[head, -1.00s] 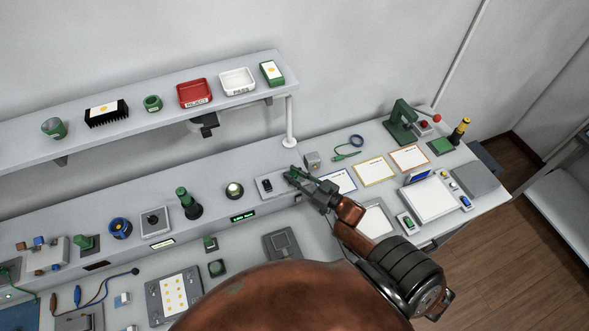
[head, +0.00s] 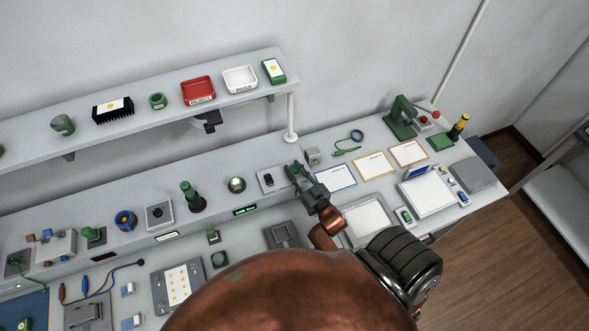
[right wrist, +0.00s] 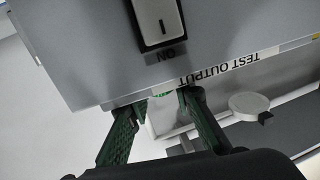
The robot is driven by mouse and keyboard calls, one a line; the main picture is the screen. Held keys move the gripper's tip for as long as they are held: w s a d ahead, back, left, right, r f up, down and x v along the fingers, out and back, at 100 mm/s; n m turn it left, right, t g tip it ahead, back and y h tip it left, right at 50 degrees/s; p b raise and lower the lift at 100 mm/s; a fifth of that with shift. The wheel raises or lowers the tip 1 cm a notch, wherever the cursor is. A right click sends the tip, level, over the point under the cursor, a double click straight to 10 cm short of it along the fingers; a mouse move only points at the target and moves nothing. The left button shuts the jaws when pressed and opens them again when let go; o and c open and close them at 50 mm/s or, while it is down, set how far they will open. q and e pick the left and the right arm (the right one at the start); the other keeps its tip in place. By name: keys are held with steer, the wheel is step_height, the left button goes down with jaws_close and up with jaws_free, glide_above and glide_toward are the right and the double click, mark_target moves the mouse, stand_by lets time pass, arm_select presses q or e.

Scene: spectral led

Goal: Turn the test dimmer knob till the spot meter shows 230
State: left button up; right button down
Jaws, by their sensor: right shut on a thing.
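My right gripper (head: 296,170) is at the right end of the grey plate (head: 264,184) with a rocker switch (head: 268,180). In the right wrist view its green-padded fingers (right wrist: 158,102) are shut on a small pale thing with a green mark (right wrist: 162,94), mostly hidden; I cannot tell what it is. The white rocker switch (right wrist: 160,20) and a "TEST OUTPUT" label (right wrist: 225,67) are just beyond the fingertips. A small green-lit display (head: 245,210) on the ledge is too small to read. A dark knob (head: 157,211) sits on a square plate farther left. My left gripper is not in view.
A small grey block (head: 313,157) stands close to the right of my gripper. A round lamp-like part (head: 236,184) and a dark green post (head: 191,196) stand left on the ledge. Cards (head: 374,166) and a white tray (head: 368,222) lie to the right. A shelf (head: 225,95) runs behind.

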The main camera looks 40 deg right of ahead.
steer(key=c, duration=1.7)
jaws_free()
steer(key=shift+o, duration=0.2)
steer(key=s+a, duration=0.1)
steer(key=s, duration=1.1)
steer(key=shift+a, duration=0.2)
